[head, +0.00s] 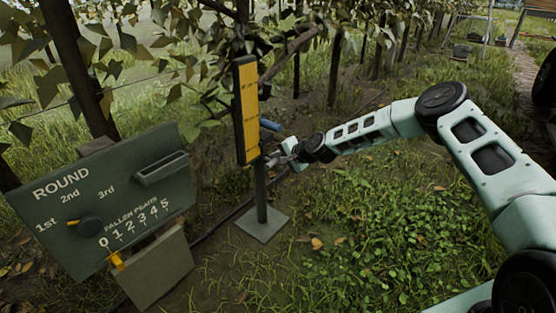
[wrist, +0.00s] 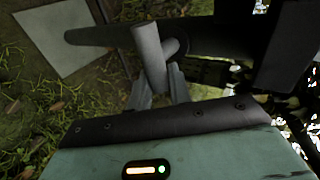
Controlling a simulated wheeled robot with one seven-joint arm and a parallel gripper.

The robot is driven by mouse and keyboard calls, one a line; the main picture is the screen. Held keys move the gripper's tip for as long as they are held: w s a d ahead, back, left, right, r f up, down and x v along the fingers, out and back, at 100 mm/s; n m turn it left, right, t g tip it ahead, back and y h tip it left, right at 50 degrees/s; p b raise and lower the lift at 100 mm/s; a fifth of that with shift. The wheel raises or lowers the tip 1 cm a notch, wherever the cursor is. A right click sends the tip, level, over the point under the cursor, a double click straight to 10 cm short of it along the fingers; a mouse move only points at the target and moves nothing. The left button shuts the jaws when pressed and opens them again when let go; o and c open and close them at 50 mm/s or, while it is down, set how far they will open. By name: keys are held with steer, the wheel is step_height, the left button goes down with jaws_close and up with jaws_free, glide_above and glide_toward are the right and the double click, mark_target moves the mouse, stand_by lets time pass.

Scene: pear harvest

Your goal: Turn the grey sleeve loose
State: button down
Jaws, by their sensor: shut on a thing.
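The grey sleeve (wrist: 148,50) is a light grey cylinder beside the dark post (wrist: 100,35) in the wrist view. A short grey stub crosses behind it toward the post. My gripper (wrist: 158,82) is shut on the sleeve, with one finger on each side of its lower part.
The post stands on a square grey foot plate (head: 262,225). A blue rod-like thing (head: 270,125) sticks out beside the panel. A dark green board (head: 110,200) with dials stands at the left. Branches hang above; low plants cover the ground at right.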

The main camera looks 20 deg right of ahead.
steer(key=shift+s+a+f+y, duration=0.1)
steer(key=shift+s+f+y, duration=0.05)
steer(key=shift+f+y, duration=0.15)
stand_by(0.4)
steer(key=c, duration=1.3)
jaws_free()
steer(key=shift+r, duration=0.1)
steer(key=shift+c, duration=0.2)
steer(key=shift+r, duration=0.1)
steer(key=shift+d+r+m, duration=0.15)
steer(key=shift+d+m, duration=0.05)
steer(key=shift+m, duration=0.1)
steer(key=p+v, duration=0.6)
steer(key=v, duration=1.1)
steer(key=shift+p, duration=0.35)
steer(key=shift+a, duration=0.15)
